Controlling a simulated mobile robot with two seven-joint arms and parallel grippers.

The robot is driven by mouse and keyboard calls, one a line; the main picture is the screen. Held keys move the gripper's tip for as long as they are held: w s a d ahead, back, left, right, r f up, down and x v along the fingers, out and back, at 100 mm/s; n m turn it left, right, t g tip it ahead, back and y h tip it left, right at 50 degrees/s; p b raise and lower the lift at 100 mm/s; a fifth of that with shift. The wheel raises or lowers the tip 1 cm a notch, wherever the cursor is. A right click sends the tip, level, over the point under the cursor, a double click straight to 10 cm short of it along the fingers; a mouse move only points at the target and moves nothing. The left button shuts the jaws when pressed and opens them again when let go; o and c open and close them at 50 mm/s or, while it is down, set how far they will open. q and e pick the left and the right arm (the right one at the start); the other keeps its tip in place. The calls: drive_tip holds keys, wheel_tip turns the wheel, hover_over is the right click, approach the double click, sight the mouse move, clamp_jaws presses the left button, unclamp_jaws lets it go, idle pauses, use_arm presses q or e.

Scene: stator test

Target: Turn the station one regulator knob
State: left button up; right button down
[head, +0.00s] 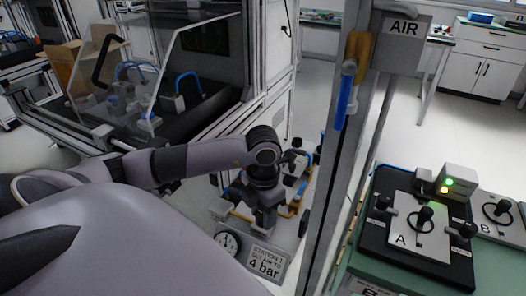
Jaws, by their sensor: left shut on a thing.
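My left gripper (268,218) reaches down at the centre of the head view, over the station one air panel. It is shut on the regulator knob, which its fingers and wrist mostly hide. A round white pressure gauge (228,243) sits just left of and below the gripper; its needle is too small to read. The station one label (266,262) below the gripper reads "SET AIR TO 4 bar". My right gripper is not in view.
A grey post (345,150) with a blue-handled valve (344,100) and an AIR sign (403,28) stands right of the gripper. A clear-guarded machine (150,75) is behind left. A black fixture marked A (376,235) lies on the green bench at right.

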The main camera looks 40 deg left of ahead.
use_arm(q)
drive_tip(key=shift+w+r+n, duration=0.1)
drive_tip(key=shift+n, duration=0.4)
drive_tip(key=o, duration=1.1)
drive_tip(key=shift+c, duration=0.2)
drive_tip(key=shift+r, duration=3.55)
